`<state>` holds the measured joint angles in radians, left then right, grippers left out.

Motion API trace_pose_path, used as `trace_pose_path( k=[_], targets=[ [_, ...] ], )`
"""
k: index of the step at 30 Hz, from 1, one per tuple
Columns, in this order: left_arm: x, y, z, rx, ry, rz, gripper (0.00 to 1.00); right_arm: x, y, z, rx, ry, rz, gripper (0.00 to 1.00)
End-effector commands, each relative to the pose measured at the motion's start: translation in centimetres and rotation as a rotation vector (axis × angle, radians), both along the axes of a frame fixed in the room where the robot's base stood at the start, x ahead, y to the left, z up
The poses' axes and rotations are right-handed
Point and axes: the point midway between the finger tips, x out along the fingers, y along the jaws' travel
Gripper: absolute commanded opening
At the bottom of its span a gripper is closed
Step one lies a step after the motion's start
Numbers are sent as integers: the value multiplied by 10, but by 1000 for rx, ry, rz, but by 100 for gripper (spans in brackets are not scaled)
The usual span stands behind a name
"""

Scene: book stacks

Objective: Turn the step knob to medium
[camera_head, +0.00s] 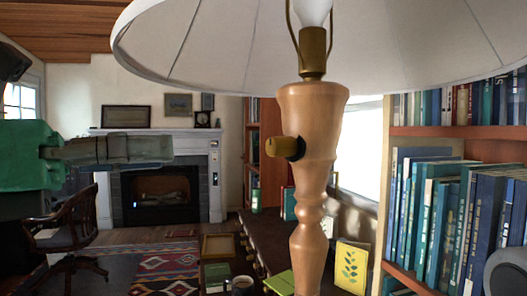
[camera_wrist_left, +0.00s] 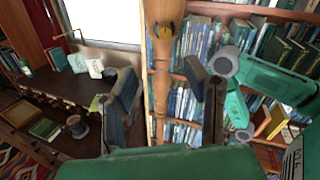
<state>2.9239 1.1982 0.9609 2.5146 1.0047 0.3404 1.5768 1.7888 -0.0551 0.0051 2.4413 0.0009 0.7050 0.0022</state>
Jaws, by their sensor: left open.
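A lamp with a turned wooden stem (camera_head: 313,130) and a pale shade (camera_head: 300,45) stands right of centre in the head view. In the left wrist view the left gripper (camera_wrist_left: 165,78) is open and empty. The stem (camera_wrist_left: 161,75) shows between its fingers, with the knob (camera_wrist_left: 163,29) above them. The knob's setting cannot be read.
A bookshelf (camera_head: 455,133) full of books stands at the right. A dark desk (camera_head: 262,234) with a mug (camera_head: 243,285) and books lies below the lamp. A fireplace (camera_head: 160,195) and a chair (camera_head: 75,230) are farther back. Green links of my right arm show in the wrist view.

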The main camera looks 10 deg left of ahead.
Motion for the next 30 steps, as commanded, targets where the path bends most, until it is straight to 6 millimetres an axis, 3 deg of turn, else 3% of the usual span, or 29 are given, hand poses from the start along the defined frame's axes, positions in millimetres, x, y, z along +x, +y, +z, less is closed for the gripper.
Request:
trace_pose_path(
  k=[9, 21, 30],
  targets=[
    [20, -35, 3, 17, 2, -4, 42, 0, 0, 23, 0, -1, -1, 0],
    [48, -60, 3, 5, 2, -3, 42, 1, 0, 60, 0, -1, -1, 0],
    [77, -100, 1, 9, -2, -3, 42, 0, 0, 56, 0, -1, 0, 0]
  ],
)
